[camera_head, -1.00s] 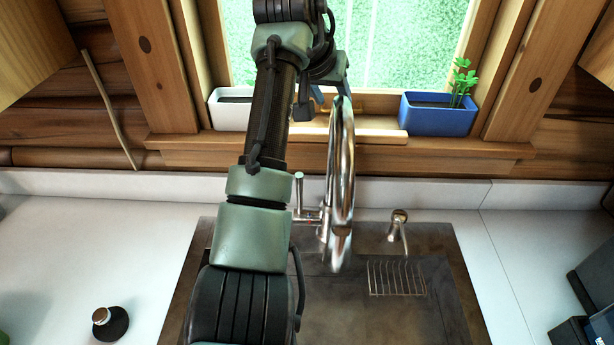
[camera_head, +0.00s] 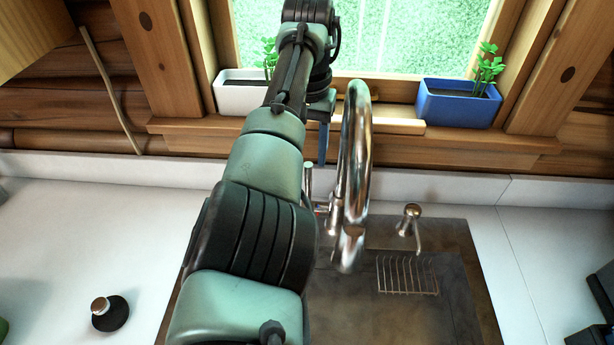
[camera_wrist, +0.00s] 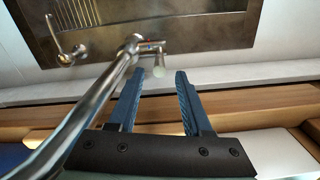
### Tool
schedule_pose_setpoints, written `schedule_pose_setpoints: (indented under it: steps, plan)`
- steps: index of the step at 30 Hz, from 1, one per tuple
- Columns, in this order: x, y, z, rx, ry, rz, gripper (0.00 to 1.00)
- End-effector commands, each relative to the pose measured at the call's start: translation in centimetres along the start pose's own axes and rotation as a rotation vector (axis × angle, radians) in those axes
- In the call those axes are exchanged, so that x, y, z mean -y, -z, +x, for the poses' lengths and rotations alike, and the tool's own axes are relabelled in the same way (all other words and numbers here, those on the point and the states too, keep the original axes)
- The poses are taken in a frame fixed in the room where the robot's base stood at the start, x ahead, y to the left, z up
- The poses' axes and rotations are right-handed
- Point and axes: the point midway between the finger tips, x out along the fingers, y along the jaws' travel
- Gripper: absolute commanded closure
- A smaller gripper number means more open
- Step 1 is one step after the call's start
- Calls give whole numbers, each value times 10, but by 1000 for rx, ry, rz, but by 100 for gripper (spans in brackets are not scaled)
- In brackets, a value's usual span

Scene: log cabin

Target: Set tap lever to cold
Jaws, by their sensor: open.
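The chrome tap (camera_head: 357,150) has a tall arched spout and stands at the back of the sink. Its thin upright lever (camera_head: 308,180) is on the left of the tap, with a small red and blue mark near its base. In the wrist view the tap (camera_wrist: 98,98) runs past the left finger, and the lever's pale tip (camera_wrist: 159,72) appears between the fingertips. My gripper (camera_wrist: 161,76) is open, its two blue fingers apart with nothing clamped. In the head view my gripper (camera_head: 322,160) points down just behind the lever; whether it touches is unclear.
The dark sink (camera_head: 360,310) has a wire rack (camera_head: 408,275) and a small dispenser (camera_head: 411,222) on its right. A white planter (camera_head: 240,98) and a blue planter (camera_head: 456,105) stand on the window sill.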

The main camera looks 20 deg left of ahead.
Motion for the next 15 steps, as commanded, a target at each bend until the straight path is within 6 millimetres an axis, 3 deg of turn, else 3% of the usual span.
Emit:
schedule_pose_setpoints:
  steps: [7, 15]
  plan:
    - [0, -1, 50, 2, -1, 0, 50]
    - [0, 0, 77, -2, -1, 0, 50]
